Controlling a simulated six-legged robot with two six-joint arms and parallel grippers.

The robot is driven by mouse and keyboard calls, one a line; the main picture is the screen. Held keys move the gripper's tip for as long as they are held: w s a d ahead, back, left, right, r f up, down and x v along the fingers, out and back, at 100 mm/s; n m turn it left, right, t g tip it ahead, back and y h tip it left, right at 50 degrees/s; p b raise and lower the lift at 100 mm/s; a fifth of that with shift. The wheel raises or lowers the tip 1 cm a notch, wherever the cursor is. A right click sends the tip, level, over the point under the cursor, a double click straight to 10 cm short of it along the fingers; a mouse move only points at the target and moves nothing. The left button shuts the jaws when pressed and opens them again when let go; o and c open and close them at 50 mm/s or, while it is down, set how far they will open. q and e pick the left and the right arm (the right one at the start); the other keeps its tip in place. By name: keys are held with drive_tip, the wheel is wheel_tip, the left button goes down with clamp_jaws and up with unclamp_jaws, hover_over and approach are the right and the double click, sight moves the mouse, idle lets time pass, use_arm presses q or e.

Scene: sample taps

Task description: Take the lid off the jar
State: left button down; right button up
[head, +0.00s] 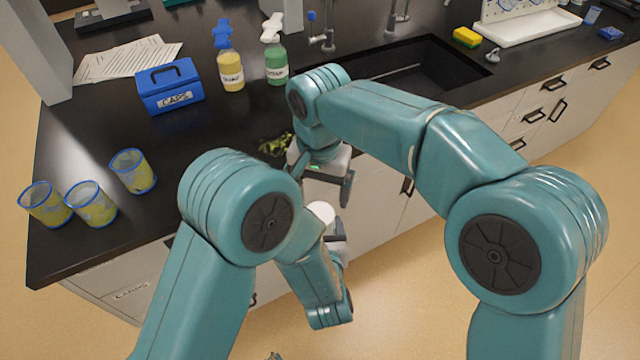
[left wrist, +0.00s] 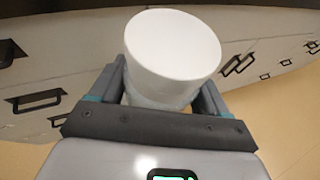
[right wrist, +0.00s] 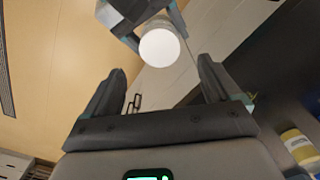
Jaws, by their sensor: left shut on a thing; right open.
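A white round jar (left wrist: 172,50) is held between the fingers of my left gripper (left wrist: 163,88) in the left wrist view. In the head view the jar's white top (head: 321,211) shows in front of the counter. My left gripper is mostly hidden behind its own arm there. The seam between lid and jar cannot be made out. My right gripper (head: 323,184) is open and empty above the jar. In the right wrist view the jar's round white end (right wrist: 160,47) lies beyond and between the open fingers of my right gripper (right wrist: 158,88), apart from them.
The black counter (head: 225,150) holds several yellow-filled cups (head: 133,172), a blue CAPS box (head: 170,87), a yellow bottle (head: 230,72) and a green bottle (head: 276,65). A crumpled dark and yellow-green item (head: 275,144) lies near the edge. A sink (head: 410,75) is behind my right arm.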

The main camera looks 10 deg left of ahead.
sight(319, 214)
wheel_tip(319, 214, down, 7)
drive_tip(key=shift+f, duration=0.1)
idle(0.3)
drive_tip(key=c, duration=1.2)
drive_tip(key=shift+o, duration=0.2)
drive_tip(key=n, duration=1.3)
drive_tip(key=o, duration=1.2)
